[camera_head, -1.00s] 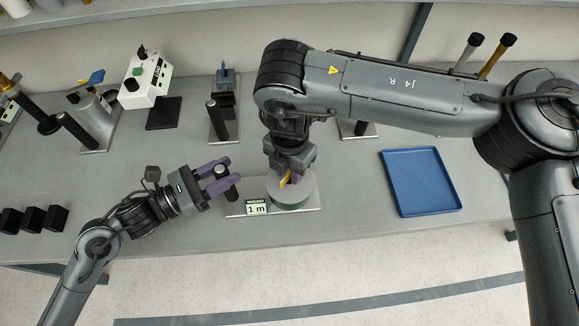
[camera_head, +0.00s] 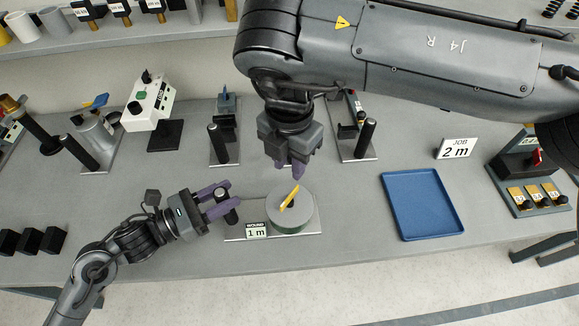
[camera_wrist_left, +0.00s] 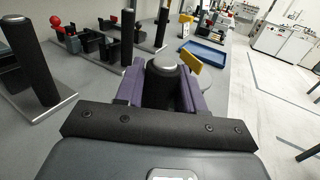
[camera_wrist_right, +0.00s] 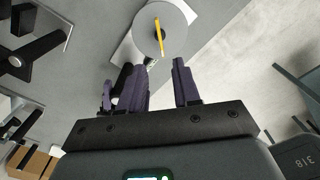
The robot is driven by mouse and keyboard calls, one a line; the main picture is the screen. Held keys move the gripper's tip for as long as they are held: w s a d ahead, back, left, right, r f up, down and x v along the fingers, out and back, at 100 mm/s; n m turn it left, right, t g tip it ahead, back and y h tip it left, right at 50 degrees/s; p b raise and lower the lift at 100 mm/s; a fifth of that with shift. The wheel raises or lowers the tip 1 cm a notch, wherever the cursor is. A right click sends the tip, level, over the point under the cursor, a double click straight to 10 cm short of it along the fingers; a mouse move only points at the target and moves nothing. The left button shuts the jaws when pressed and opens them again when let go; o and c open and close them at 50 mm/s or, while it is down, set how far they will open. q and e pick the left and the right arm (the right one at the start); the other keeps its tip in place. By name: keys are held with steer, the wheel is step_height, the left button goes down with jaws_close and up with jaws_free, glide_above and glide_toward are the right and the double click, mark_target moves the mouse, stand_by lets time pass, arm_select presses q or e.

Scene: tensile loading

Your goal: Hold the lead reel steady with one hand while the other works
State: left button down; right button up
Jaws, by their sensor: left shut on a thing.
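The lead reel (camera_head: 274,215) is a grey drum with a yellow crank bar across its top. It sits on a metal base plate (camera_head: 315,226) with a label reading "WOUND 1 m" (camera_head: 257,231). My left gripper (camera_head: 222,199) is shut around the black post (camera_head: 231,217) at the plate's left end; the post shows between the purple fingers in the left wrist view (camera_wrist_left: 164,66). My right gripper (camera_head: 290,170) is above and behind the reel, clear of it. Its fingers are apart and empty in the right wrist view (camera_wrist_right: 160,85), with the reel (camera_wrist_right: 172,30) beyond them.
A blue tray (camera_head: 424,232) lies empty to the right. A "JOB 2 m" sign (camera_head: 456,149) and a rack with yellow labels (camera_head: 525,190) stand further right. Several posts on plates and a white button box (camera_head: 149,104) stand behind. Black blocks (camera_head: 32,241) lie at left.

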mark_target(290, 195)
stand_by(0.4)
steer(key=w+d+g+y, duration=0.3)
steer(key=w, duration=0.1)
steer(key=shift+g, duration=0.3)
steer(key=x, duration=1.1)
steer(key=shift+w+d, duration=0.15)
steer(key=shift+d, duration=0.15)
steer(key=shift+x, duration=0.85)
steer(key=shift+c, duration=0.5)
jaws_close()
